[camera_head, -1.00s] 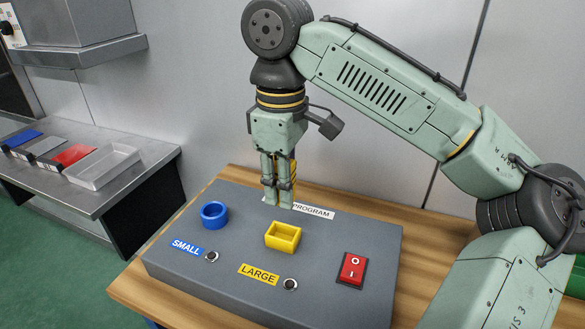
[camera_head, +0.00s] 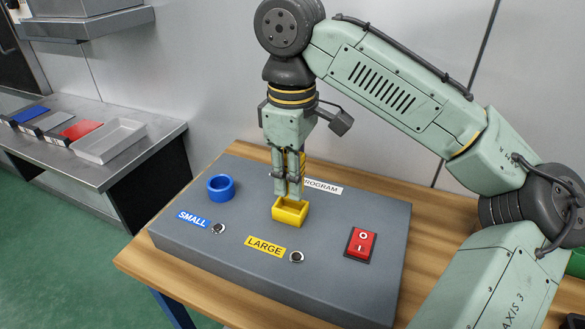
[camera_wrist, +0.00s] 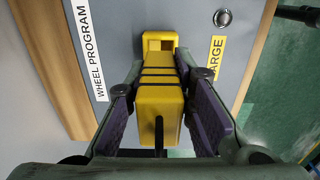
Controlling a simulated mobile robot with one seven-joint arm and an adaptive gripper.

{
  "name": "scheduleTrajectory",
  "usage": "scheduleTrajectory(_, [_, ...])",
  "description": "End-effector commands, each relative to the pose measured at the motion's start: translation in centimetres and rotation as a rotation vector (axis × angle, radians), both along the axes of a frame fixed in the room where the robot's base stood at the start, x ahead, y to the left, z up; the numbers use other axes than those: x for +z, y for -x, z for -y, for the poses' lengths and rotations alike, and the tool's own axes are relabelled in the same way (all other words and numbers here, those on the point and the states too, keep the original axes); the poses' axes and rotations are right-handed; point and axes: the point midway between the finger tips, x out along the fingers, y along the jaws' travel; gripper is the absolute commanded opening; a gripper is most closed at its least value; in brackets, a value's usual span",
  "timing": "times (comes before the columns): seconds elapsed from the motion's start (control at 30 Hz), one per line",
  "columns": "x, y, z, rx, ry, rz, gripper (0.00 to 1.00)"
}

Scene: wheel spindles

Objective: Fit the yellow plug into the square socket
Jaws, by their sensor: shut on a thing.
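The yellow plug (camera_wrist: 160,105) is a long block with black bands, held between the fingers of my gripper (camera_wrist: 158,82). In the head view my gripper (camera_head: 288,192) points down just behind and over the square socket, and its fingers hide most of the plug (camera_head: 302,162). The square socket (camera_head: 290,213) is a yellow open-topped frame on the grey panel (camera_head: 330,275), beside the "LARGE" label. In the wrist view the socket (camera_wrist: 160,37) shows beyond the plug's far end, partly covered by it. I cannot tell whether the plug touches the socket.
A round blue socket (camera_head: 221,188) by the "SMALL" label stands left of the square one. A red rocker switch (camera_head: 361,245) is at the right. The panel lies on a wooden table (camera_head: 200,275). A steel bench (camera_head: 70,165) with a tray (camera_head: 108,141) is further left.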

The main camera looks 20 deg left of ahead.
Motion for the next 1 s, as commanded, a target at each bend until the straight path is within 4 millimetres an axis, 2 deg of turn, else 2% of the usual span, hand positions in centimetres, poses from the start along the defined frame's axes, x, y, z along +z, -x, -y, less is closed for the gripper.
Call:
scheduleTrajectory(0.03, [-0.7, 0.0, 0.0, 0.001, 0.0, -0.001, 0.0])
scheduleTrajectory(0.23, [-1.7, 0.0, 0.0, 0.0, 0.0, -0.001, 0.0])
scheduleTrajectory(1.0, [-1.5, 0.0, 0.0, 0.0, -0.001, 0.0, 0.0])
